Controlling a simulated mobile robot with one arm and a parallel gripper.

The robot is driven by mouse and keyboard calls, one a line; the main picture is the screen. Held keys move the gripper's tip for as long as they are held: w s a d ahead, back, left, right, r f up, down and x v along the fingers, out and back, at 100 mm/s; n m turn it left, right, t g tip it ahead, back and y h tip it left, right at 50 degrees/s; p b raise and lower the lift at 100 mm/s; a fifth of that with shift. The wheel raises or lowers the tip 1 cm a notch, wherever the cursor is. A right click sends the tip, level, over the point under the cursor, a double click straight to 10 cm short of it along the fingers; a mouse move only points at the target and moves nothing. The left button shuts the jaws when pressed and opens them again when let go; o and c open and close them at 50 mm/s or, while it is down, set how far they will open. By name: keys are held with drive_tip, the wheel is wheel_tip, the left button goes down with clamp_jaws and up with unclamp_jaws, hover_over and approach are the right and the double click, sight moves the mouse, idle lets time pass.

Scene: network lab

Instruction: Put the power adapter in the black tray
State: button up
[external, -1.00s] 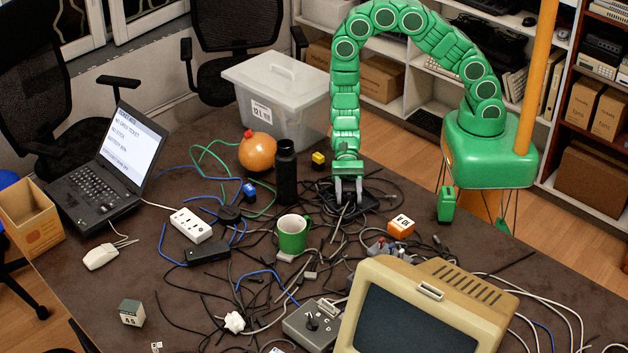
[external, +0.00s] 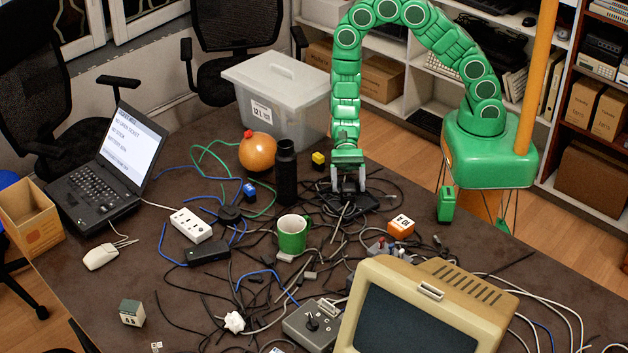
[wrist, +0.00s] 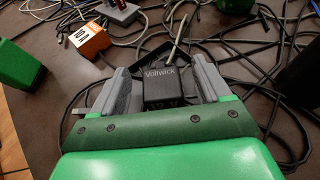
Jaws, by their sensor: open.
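A black block marked "Voltwick" (wrist: 165,84), which looks like the power adapter, sits between the two grey fingers of my gripper (wrist: 158,82) in the wrist view. A grey cable runs from its far end. In the external view my gripper (external: 349,186) points straight down, fingers parted, just above a flat black piece (external: 370,201). That piece may be the black tray; dark surface (wrist: 122,92) also shows beside the block in the wrist view. I cannot tell for sure whether the block rests inside it.
Tangled cables surround the gripper. A black bottle (external: 286,172), green mug (external: 292,236) and orange cube (external: 400,227) stand close by. A beige monitor (external: 420,310) is in front, a lidded grey bin (external: 282,100) behind. Another black brick (external: 208,251) lies left of the mug.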

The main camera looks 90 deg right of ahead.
sight(350, 185)
drive_tip(key=shift+r, duration=3.05)
drive_tip(key=shift+s+r, duration=0.2)
drive_tip(key=shift+r, duration=0.1)
drive_tip(key=s+d+r+n+g+h, duration=0.4)
drive_tip(key=s+r+n, duration=0.7)
drive_tip(key=s+r, duration=0.25)
drive_tip(key=s+d+r+n+t+h, duration=0.1)
drive_tip(key=s+d+r+n+h, duration=0.2)
drive_tip(key=s+d, duration=0.5)
drive_tip(key=s+d+r+n+t+h, duration=0.1)
drive_tip(key=s+d+r+n+h, duration=0.3)
drive_tip(key=d, duration=0.7)
drive_tip(key=s+r+h, duration=0.1)
drive_tip(key=s+h, duration=0.1)
drive_tip(key=s, duration=0.1)
drive_tip(key=shift+s+d, duration=0.3)
drive_tip(key=shift+s, duration=0.1)
